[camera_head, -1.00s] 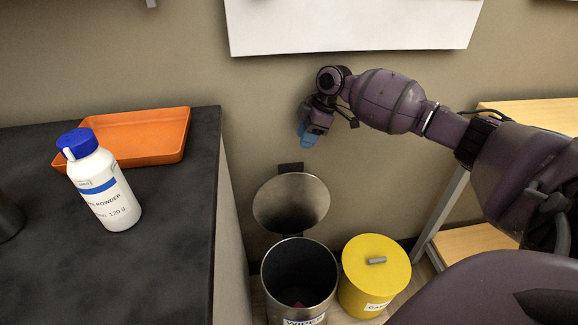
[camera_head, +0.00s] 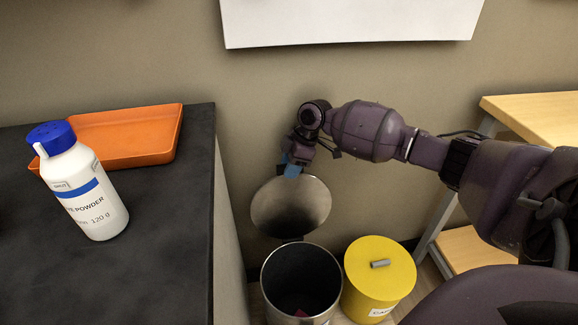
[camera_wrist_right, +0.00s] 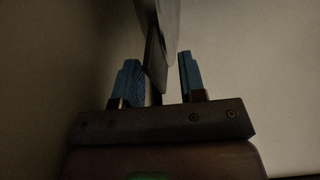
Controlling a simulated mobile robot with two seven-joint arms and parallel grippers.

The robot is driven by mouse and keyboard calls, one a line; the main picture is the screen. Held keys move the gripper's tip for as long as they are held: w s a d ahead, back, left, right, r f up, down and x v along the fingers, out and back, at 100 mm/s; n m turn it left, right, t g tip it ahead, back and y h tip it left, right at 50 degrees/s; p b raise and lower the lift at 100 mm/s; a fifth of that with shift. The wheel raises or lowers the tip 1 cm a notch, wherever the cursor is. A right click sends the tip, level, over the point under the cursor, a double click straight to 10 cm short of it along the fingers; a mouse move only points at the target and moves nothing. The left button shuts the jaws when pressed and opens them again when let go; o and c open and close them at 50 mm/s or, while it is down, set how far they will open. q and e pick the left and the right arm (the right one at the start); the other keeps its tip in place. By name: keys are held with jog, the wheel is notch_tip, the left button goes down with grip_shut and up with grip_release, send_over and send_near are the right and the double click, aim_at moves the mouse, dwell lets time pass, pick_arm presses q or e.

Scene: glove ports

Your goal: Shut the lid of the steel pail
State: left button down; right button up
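The steel pail (camera_head: 300,285) stands on the floor with something reddish inside. Its round lid (camera_head: 290,212) is open, standing up at the pail's back edge. My right gripper (camera_head: 291,170), with blue fingers, is at the top edge of the lid and overlaps it slightly; I cannot tell if it touches. In the right wrist view my right gripper (camera_wrist_right: 158,62) has its fingers apart. A grey edge, seemingly the lid (camera_wrist_right: 168,22), and a dark strip show between and beyond them. My left gripper is out of view.
A yellow lidded bin (camera_head: 378,280) stands right beside the pail. A dark counter (camera_head: 160,230) at left holds a white powder bottle (camera_head: 88,195) and an orange tray (camera_head: 130,136). A wooden table (camera_head: 535,115) is at right. The wall is close behind the lid.

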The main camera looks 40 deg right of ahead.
jog(key=c, duration=0.6)
jog(key=shift+r, duration=0.1)
grip_shut()
